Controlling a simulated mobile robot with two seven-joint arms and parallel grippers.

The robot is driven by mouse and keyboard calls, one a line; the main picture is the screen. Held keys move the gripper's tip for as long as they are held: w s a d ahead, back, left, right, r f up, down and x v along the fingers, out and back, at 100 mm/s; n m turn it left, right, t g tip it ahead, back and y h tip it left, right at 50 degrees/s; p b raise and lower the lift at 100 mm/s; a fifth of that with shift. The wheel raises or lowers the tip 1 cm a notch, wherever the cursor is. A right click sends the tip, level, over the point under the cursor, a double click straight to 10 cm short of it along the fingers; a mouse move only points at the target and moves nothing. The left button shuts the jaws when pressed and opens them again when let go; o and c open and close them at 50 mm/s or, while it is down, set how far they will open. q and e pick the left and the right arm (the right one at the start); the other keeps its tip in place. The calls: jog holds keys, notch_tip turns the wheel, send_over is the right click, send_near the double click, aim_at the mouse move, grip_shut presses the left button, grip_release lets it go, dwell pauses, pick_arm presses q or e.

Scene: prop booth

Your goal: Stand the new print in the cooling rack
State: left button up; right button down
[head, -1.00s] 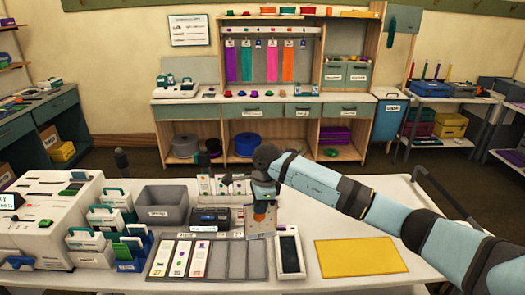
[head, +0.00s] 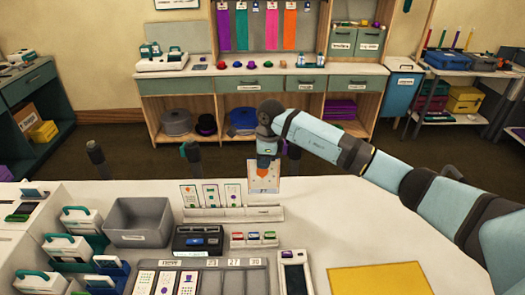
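The new print (head: 264,183), a pale card with an orange picture, hangs upright below my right gripper (head: 267,157). The gripper is shut on its top edge. The cooling rack (head: 262,213) is a low white stand at the back of the white table, and several cards (head: 211,194) stand upright in its left and middle part. The print is over the rack's right end, its lower edge higher in the picture than the bottoms of those cards. I cannot tell whether it touches the rack. My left gripper is not in view.
A grey bin (head: 139,224) stands left of the rack. A black device (head: 197,239) and small coloured blocks (head: 253,238) are in front of it. A dark slotted tray (head: 231,283) and a white handheld device (head: 294,272) lie nearer. A yellow mat (head: 381,280) lies right; the table around it is clear.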

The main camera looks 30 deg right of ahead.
aim_at(263, 173)
notch_tip(263, 173, down, 3)
jog(key=shift+s+f+b, duration=0.1)
jog(key=shift+f+b, duration=0.05)
jog(key=shift+b, duration=0.7)
jog(key=shift+f, duration=0.65)
jog(key=shift+a+b, duration=0.1)
jog(key=shift+b, duration=0.35)
